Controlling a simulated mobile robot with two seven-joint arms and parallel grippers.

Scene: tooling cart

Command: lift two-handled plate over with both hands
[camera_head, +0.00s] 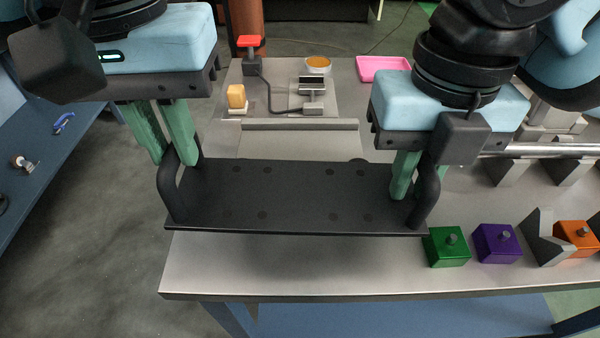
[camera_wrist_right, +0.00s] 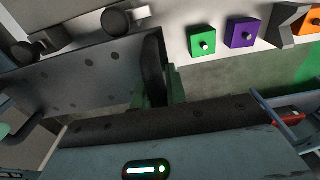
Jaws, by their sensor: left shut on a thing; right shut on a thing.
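The two-handled plate (camera_head: 285,195) is dark, flat and dotted with round marks, with an upright loop handle at each end. It appears level and raised above the grey cart top, its left end past the cart's left edge. My left gripper (camera_head: 177,158) is shut on the left handle (camera_head: 168,188). My right gripper (camera_head: 407,192) is shut on the right handle (camera_head: 429,190). In the right wrist view the plate (camera_wrist_right: 85,85) runs left from the handle (camera_wrist_right: 152,68), with the green fingers (camera_wrist_right: 157,98) at it.
Green (camera_head: 447,247), purple (camera_head: 497,243) and orange (camera_head: 577,238) knobbed blocks stand right of the plate, with a grey V-shaped block (camera_head: 545,240). Behind are a pink tray (camera_head: 383,69), an orange-filled bowl (camera_head: 318,66) and a red-topped post (camera_head: 249,48). The cart's front strip (camera_head: 290,270) is clear.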

